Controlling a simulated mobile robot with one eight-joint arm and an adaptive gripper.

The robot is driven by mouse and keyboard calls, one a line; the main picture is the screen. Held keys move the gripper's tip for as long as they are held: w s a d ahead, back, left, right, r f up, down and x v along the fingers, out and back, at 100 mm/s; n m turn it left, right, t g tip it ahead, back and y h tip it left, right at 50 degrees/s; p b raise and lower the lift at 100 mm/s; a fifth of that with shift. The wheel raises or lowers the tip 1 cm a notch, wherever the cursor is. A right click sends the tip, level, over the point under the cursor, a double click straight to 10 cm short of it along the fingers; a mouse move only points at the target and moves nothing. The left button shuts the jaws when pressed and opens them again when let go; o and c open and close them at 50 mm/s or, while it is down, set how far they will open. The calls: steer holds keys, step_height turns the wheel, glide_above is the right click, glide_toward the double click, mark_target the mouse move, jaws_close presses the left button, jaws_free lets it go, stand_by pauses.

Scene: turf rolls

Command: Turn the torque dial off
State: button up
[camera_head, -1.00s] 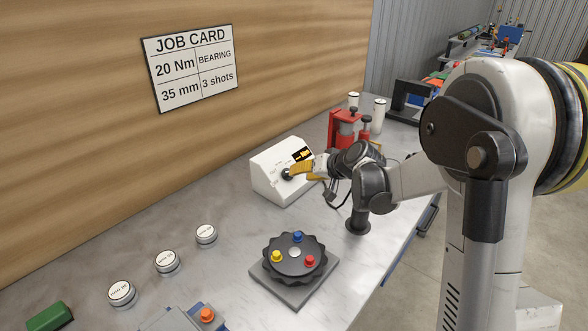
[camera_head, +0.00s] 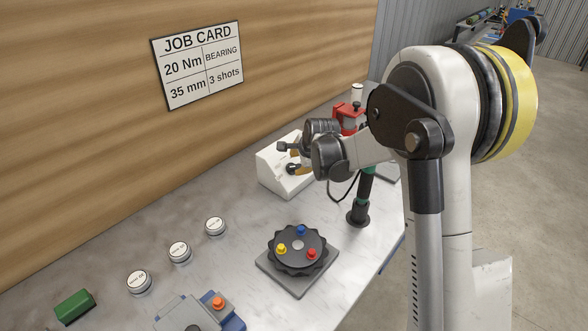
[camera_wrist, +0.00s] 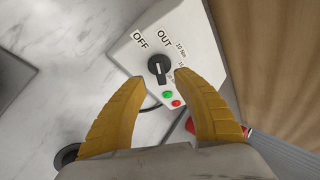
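The torque dial (camera_wrist: 158,68) is a black knob on the sloped face of a white box (camera_wrist: 195,30). The labels OFF, OUT and 10 Nm are printed around it, with further marks partly hidden by a finger. The knob's grip bar lies roughly up and down in the wrist view; I cannot tell which label it points to. My gripper (camera_wrist: 159,78) is open, its two yellow fingers spread to either side of the knob, with no clear contact. In the head view the white box (camera_head: 270,172) is partly hidden behind my wrist.
Green (camera_wrist: 168,94) and red (camera_wrist: 177,103) round spots sit near the dial. A black indexing disc (camera_head: 297,248) with coloured knobs, several white round caps (camera_head: 180,251) and a green block (camera_head: 74,306) are on the bench. A red device (camera_head: 350,117) stands behind my wrist. A job card (camera_head: 198,64) hangs on the wall.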

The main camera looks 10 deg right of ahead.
mark_target(295, 166)
steer(key=b+x, duration=0.1)
steer(key=x, duration=0.5)
jaws_close()
